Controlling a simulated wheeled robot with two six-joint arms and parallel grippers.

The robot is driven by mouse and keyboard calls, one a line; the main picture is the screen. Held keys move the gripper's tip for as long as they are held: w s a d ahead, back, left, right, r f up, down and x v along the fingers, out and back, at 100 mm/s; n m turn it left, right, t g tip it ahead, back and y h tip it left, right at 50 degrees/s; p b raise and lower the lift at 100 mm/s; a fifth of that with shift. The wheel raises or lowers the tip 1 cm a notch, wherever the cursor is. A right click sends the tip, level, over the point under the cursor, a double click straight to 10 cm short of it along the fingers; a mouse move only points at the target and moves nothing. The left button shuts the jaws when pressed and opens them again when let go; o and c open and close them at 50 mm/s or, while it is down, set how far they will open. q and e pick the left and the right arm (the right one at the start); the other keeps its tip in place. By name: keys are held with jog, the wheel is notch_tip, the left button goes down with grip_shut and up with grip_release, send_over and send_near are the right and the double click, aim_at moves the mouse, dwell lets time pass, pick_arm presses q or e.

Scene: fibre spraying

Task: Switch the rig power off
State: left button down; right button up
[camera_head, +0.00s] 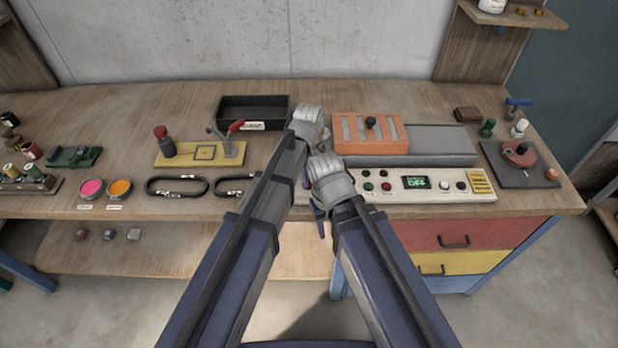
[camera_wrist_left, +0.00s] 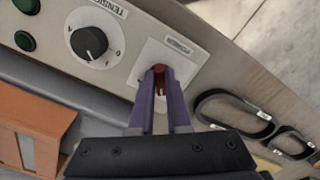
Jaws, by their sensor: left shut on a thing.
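The rig's pale control panel (camera_head: 430,186) runs along the front of the bench, with a lit green display (camera_head: 415,182) that reads OFF. In the left wrist view, a red power switch (camera_wrist_left: 158,68) stands on a white labelled plate (camera_wrist_left: 177,52) at the panel's end. My left gripper (camera_wrist_left: 160,76) is shut on this red switch, its two purple fingers on either side of it. In the head view my arms mostly hide that end of the panel. My right gripper (camera_head: 319,212) is in front of the panel's left end, its fingers partly hidden; I cannot tell its opening.
A black tension knob (camera_wrist_left: 88,42) is beside the switch. An orange block (camera_head: 370,133) sits on the rig behind the panel. Black belt loops (camera_head: 177,186) lie to the left, near a black tray (camera_head: 252,112). A red-topped fixture (camera_head: 519,155) stands at the right.

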dwell(0.5)
pick_arm(q)
jog(key=c, duration=0.9)
grip_release()
notch_tip(320, 180, up, 8)
jog(key=p, duration=0.8)
jog(key=shift+f, duration=0.1)
jog(key=s+a+m, duration=0.4)
jog(key=s+a, duration=0.1)
jog(key=a, duration=0.4)
jog(key=s+a+m, duration=0.3)
jog(key=s+a, duration=0.3)
jog(key=a, duration=0.3)
jog(key=s+d+m, duration=0.1)
jog(key=d, duration=0.2)
jog(key=s+d+f+m+b, duration=0.1)
jog(key=s+d, duration=0.1)
jog(key=d, duration=0.2)
jog(key=s+d+m+y+b, duration=0.1)
jog(key=s+d, duration=0.1)
jog(key=d, duration=0.2)
jog(key=shift+s+d+f+m, duration=0.15)
jog(key=shift+d+f+m, duration=0.05)
jog(key=shift+f+m, duration=0.2)
